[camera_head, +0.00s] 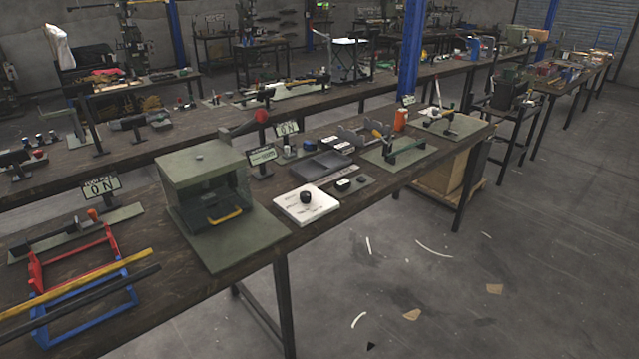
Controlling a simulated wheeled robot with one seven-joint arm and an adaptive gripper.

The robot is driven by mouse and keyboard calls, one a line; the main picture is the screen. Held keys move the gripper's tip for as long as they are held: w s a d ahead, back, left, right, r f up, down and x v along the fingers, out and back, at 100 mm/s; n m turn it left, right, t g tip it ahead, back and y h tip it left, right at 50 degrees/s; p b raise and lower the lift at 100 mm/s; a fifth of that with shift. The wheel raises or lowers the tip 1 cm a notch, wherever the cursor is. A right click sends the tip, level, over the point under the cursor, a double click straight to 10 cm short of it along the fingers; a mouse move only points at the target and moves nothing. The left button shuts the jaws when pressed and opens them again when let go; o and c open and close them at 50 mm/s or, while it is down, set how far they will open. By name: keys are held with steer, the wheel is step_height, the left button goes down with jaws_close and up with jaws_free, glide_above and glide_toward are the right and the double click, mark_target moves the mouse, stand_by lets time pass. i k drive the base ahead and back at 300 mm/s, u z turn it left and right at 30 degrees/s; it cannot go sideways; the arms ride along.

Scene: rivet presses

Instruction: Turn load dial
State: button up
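A white square plate (318,211) with small dark markings lies near the front edge of the dark wooden bench. A round black knob (306,197) stands on it and looks like the load dial. The markings are too small to read, so I cannot tell its setting. My gripper is not in view, and nothing touches the knob.
A green box press (203,163) with a yellow handle stands left of the plate. A grey tray (320,165) and small black blocks (343,184) sit behind and right. A red and blue frame (92,319) is at the lower left. The floor (455,270) right of the bench is mostly clear.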

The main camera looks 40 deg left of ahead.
mark_target(305, 197)
steer(key=u, duration=0.5)
steer(key=i, duration=0.8)
steer(key=u, duration=0.8)
